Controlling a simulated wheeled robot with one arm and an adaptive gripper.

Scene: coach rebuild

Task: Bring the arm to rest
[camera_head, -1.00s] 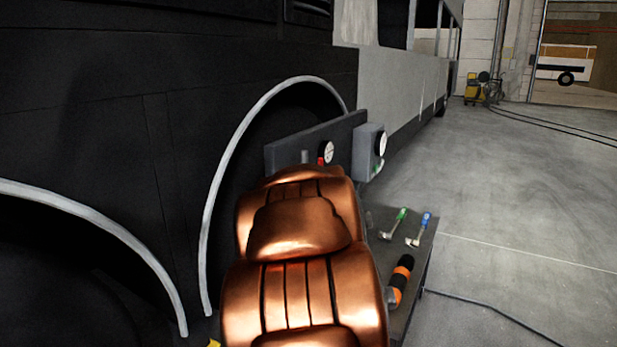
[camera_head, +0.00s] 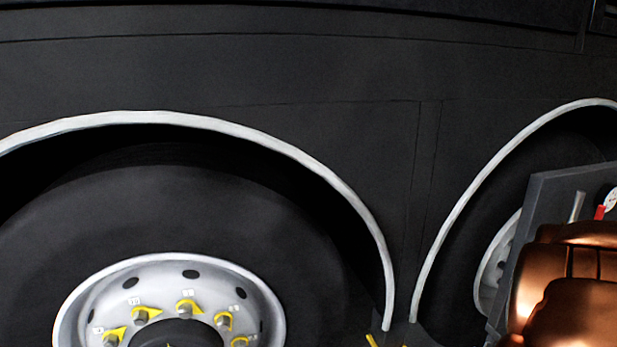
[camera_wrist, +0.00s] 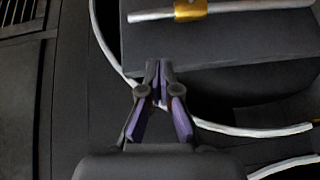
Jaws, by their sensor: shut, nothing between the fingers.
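My gripper (camera_wrist: 158,68) shows in the wrist view with its fingertips together and nothing between them. Its tips overlap the near edge of a dark grey panel or block (camera_wrist: 230,48) in the picture; I cannot tell whether they touch it. My copper-coloured arm (camera_head: 575,305) shows at the lower right of the head view, in front of a grey board. The gripper itself is hidden from the head view.
The dark coach side (camera_head: 300,75) fills the head view, with a wheel (camera_head: 170,290) carrying yellow nut markers. The grey board (camera_head: 545,205) holds a partly cut-off gauge (camera_head: 609,198). A metal rod with a gold collar (camera_wrist: 190,10) crosses the wrist view's top.

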